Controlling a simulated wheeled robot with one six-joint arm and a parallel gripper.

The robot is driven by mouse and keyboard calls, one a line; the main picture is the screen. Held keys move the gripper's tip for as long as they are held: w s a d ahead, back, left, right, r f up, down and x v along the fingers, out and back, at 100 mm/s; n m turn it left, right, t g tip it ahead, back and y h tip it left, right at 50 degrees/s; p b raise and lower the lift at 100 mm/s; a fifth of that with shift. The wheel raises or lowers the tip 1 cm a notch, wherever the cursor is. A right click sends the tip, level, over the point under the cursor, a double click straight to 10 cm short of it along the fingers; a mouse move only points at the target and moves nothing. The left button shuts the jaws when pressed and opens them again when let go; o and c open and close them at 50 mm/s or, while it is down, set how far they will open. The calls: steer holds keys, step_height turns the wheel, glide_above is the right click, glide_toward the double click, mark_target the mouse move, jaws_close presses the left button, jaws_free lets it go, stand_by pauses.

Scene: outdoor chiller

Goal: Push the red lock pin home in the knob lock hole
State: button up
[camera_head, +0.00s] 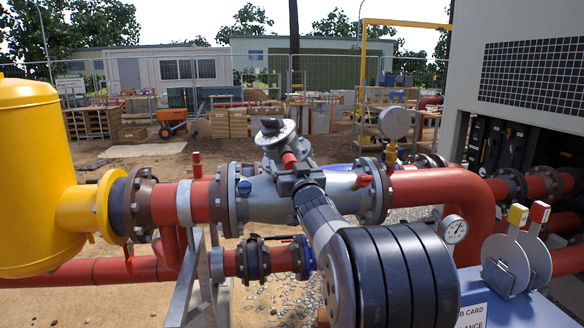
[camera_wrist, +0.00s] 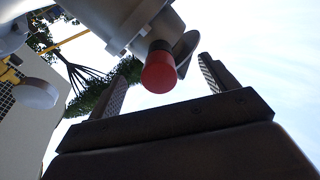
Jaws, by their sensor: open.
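My gripper (camera_wrist: 165,68) is open, one finger on each side of the pin in the picture, with gaps to both. I cannot tell the depth between the fingertips and the pin. In the head view the red pin (camera_head: 289,160) shows small beside the grey valve top and its round disc (camera_head: 277,133), just above my dark gripper. The lock hole itself is hidden in both views.
A red and grey pipe run (camera_head: 265,198) with bolted flanges crosses beneath my arm. A yellow tank (camera_head: 32,180) stands at left. At right are a pressure gauge (camera_head: 453,229), a card holder with round tags (camera_head: 507,262) and the chiller housing (camera_head: 535,65).

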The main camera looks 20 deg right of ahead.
steer(key=b+v, duration=0.2)
steer(key=v, duration=0.4)
steer(key=shift+s, duration=0.35)
steer(key=shift+s+f, duration=0.1)
steer(key=shift+f, duration=0.05)
steer(key=b+v, duration=0.1)
steer(key=v, duration=0.9)
steer(key=shift+s, duration=0.3)
steer(key=shift+w+a+f, duration=0.1)
steer(key=shift+a+f, duration=0.05)
steer(key=p+x, duration=0.1)
steer(key=x, duration=1)
steer(key=shift+w+r, duration=0.2)
steer(key=shift+w, duration=0.1)
